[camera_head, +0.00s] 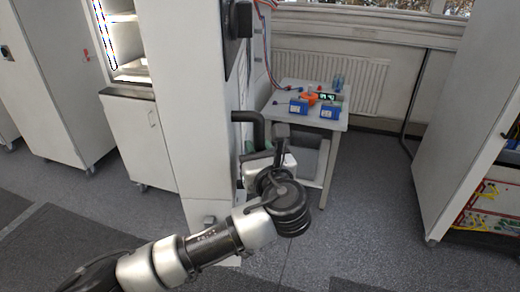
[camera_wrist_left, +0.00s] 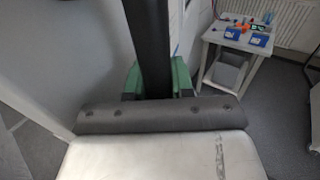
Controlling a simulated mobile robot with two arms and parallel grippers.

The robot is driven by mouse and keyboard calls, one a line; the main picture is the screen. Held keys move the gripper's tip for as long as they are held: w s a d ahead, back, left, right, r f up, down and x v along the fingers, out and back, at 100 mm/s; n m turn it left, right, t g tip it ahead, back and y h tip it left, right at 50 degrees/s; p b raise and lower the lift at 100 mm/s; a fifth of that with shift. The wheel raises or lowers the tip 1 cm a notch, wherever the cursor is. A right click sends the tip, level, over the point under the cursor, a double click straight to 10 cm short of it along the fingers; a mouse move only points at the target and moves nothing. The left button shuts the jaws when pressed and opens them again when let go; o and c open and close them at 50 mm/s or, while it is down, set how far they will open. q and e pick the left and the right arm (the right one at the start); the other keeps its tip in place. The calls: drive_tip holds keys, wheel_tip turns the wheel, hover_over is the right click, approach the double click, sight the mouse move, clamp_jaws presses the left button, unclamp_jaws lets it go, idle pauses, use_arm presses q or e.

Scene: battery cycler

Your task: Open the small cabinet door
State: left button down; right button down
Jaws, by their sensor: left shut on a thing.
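A tall white cabinet (camera_head: 190,95) stands left of the middle in the head view, its front facing right and seen at a steep angle. A black bar handle (camera_head: 258,128) curves out from that front. It also shows as a thick dark upright bar in the left wrist view (camera_wrist_left: 149,40). My left gripper (camera_head: 249,147) is at the handle's lower part, its green fingers (camera_wrist_left: 158,82) on either side of the bar and shut on it. My wrist hides part of the lower front. No clear door gap shows from here. My right gripper is not in view.
A small white table (camera_head: 285,112) with blue boxes, an orange item and a lit display stands behind my gripper. A large cabinet (camera_head: 475,110) with coloured cables stands at the right. Grey floor between them is clear. A radiator (camera_head: 365,85) is at the back wall.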

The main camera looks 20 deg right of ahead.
use_arm(q)
drive_tip(key=shift+w+a+r, duration=0.1)
drive_tip(key=shift+a+r, duration=0.05)
drive_tip(key=shift+r, duration=0.2)
drive_tip(key=c, duration=1.2)
unclamp_jaws()
drive_tip(key=shift+c, duration=0.2)
drive_tip(key=shift+w+f, duration=0.15)
drive_tip(key=shift+f, duration=0.1)
drive_tip(key=s+b, duration=0.4)
drive_tip(key=s, duration=0.7)
drive_tip(key=shift+a, duration=0.15)
drive_tip(key=shift+w, duration=0.1)
